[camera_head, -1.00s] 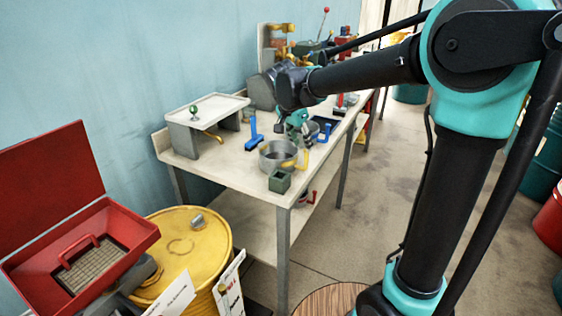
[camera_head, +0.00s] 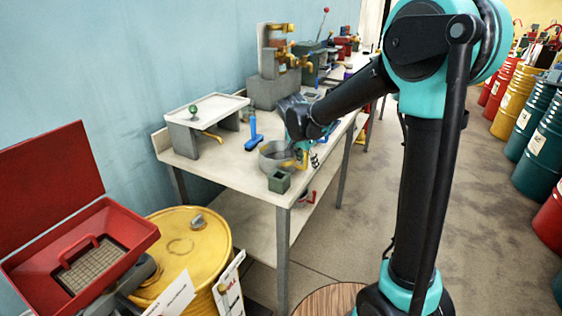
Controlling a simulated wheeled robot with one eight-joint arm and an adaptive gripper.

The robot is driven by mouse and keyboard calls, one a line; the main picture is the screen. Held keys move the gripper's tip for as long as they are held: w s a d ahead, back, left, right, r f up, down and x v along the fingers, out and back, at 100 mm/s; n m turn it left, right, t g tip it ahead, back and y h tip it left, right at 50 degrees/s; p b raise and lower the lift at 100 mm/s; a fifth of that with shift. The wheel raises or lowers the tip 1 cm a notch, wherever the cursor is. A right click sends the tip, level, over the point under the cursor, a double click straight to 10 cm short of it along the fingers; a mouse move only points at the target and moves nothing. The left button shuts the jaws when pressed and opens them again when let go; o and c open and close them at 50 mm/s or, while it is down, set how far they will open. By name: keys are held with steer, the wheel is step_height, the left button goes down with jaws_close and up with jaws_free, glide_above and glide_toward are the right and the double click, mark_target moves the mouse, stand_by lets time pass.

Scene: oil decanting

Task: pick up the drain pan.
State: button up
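The drain pan (camera_head: 271,158) appears to be the round grey metal vessel with a yellow handle (camera_head: 289,164). It stands upright on the grey workbench (camera_head: 231,173) near its front edge. My gripper (camera_head: 311,158) is at the pan's right side, close to the yellow handle, reaching down from above. My wrist hides the far right part of the pan. The fingers are small and dark, so I cannot see whether they touch the handle or are open.
A white-topped stand (camera_head: 207,110) is at the left of the bench. A yellow drum (camera_head: 187,245) and red toolbox (camera_head: 105,242) are nearer.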

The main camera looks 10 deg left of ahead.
jaws_close()
steer(key=shift+r, duration=0.25)
stand_by(0.7)
